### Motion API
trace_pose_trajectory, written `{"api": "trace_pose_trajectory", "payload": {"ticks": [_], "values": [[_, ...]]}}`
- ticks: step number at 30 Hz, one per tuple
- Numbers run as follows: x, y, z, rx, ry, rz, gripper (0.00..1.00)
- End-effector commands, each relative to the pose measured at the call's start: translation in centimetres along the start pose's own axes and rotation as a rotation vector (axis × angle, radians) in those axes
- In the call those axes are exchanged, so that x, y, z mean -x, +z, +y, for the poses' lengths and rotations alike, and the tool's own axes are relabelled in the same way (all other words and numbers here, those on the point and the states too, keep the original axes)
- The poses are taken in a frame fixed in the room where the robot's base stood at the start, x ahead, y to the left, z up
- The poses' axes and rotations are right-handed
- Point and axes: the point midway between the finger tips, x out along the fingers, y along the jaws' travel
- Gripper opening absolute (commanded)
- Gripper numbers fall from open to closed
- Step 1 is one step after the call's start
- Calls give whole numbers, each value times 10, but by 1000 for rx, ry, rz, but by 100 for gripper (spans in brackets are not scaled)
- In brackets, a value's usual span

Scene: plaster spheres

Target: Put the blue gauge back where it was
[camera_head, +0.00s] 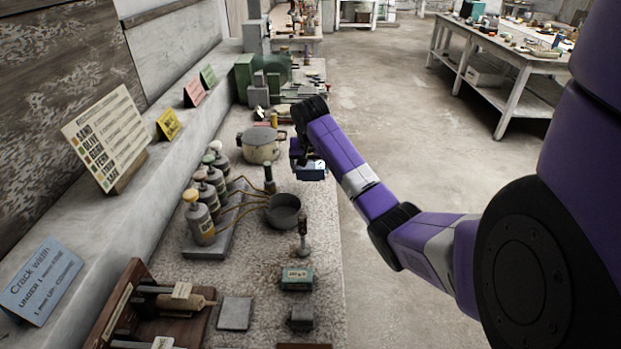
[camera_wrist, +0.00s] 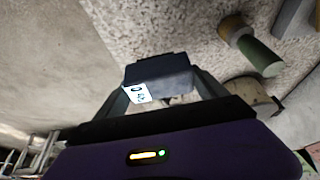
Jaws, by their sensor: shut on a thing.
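The blue gauge (camera_head: 312,171) is a small dark blue block with a white label or dial on one face. My gripper (camera_head: 308,158) is shut on it and holds it near the right edge of the speckled worktop, beside the lidded pot. In the wrist view the gauge (camera_wrist: 160,75) sits between the two fingers (camera_wrist: 163,92), its white marked face turned to the lower left. Whether it touches the worktop cannot be told.
The speckled worktop (camera_head: 330,230) holds a lidded pot (camera_head: 260,146), a dark bowl (camera_head: 285,212), several capped bottles (camera_head: 199,222), a green box (camera_head: 296,278) and a grey square plate (camera_head: 235,313). Coloured cards stand on the ledge at left. Open floor (camera_head: 400,130) lies to the right.

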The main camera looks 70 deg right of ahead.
Motion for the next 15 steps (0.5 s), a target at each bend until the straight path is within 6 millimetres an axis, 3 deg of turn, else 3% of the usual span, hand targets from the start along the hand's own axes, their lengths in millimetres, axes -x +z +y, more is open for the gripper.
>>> {"api": "trace_pose_trajectory", "payload": {"ticks": [10, 15], "values": [[-36, 15, 0, -1, 1, -1, 49], [-42, 17, 0, 0, -1, 2, 49]]}}
